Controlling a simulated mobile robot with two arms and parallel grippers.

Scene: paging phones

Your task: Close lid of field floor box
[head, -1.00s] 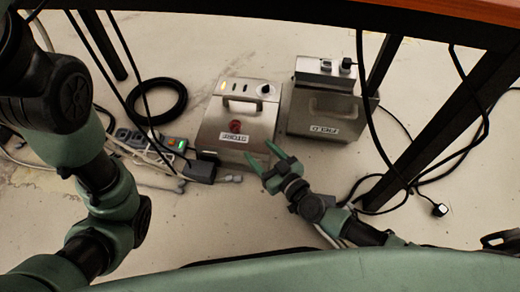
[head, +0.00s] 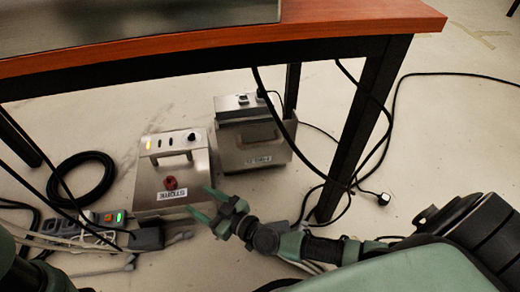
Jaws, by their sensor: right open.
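The field floor box (head: 240,152) is a metal case on the floor under the table, with a white label upside down on its near face. A raised part with a small switch (head: 242,99) is at its back. I cannot tell clearly how its lid stands. My right gripper (head: 200,200) is open and empty, in front of the near edge of the store box and to the lower left of the field box, apart from the field box. My left gripper is out of view.
The store box (head: 146,193), with a red knob, stands left of the field box. A power strip (head: 88,222) and coiled black cable (head: 82,180) lie left. The table (head: 340,32) overhangs; its leg (head: 362,130) and cables stand right of the boxes.

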